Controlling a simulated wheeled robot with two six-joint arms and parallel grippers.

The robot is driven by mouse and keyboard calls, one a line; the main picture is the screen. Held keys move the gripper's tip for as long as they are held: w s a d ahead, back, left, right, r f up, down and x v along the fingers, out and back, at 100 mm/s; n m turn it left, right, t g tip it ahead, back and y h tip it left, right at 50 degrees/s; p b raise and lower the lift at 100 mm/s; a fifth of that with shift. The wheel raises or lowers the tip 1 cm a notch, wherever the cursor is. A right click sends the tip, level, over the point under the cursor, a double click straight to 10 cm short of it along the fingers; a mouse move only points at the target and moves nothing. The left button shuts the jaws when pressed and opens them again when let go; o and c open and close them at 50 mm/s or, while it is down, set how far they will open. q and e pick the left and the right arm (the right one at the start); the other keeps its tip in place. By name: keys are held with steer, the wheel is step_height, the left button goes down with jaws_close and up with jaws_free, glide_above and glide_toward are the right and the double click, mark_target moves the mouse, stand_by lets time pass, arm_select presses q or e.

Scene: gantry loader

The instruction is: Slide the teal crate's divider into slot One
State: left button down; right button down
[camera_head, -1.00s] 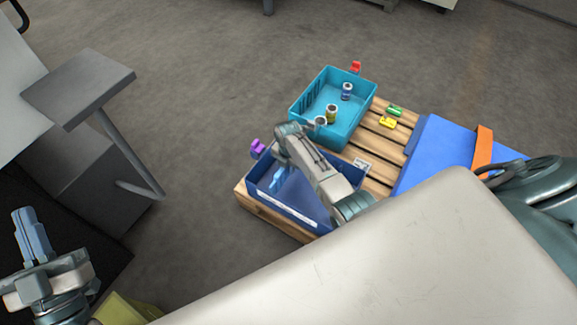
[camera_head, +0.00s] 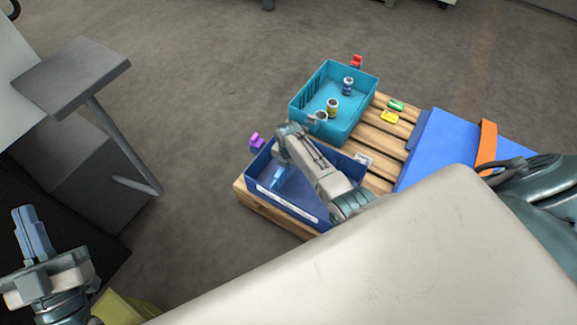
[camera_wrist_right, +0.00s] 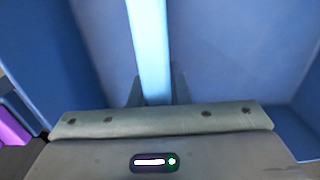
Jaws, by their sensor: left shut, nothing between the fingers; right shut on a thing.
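The teal crate (camera_head: 352,130) stands on the pallet in the head view, with dark slots in its left wall and three jars inside. My right gripper (camera_head: 279,178) is inside the dark blue crate (camera_head: 294,206), in front of the teal one. It is shut on a narrow pale-blue piece (camera_wrist_right: 148,45), which runs up between the fingers in the right wrist view; I cannot tell for sure whether this is the divider. Its far end is out of that view. My left gripper (camera_head: 24,212) is shut and empty at the far left, well away from both crates.
A purple clip (camera_head: 257,141) sits on the dark blue crate, a red one (camera_head: 357,61) on the teal crate. Green (camera_head: 396,105) and yellow (camera_head: 389,117) pieces lie on the wooden pallet (camera_head: 380,150). A blue box (camera_head: 440,145) with an orange strap is to the right.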

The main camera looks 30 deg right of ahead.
steer(key=shift+f+b, duration=0.5)
steer(key=shift+f, duration=0.35)
steer(key=c, duration=1.3)
jaws_free()
steer(key=shift+o, duration=0.5)
steer(key=o, duration=1.2)
steer(key=shift+r, duration=0.1)
steer(key=shift+r+p, duration=3.4)
steer(key=shift+p, duration=0.45)
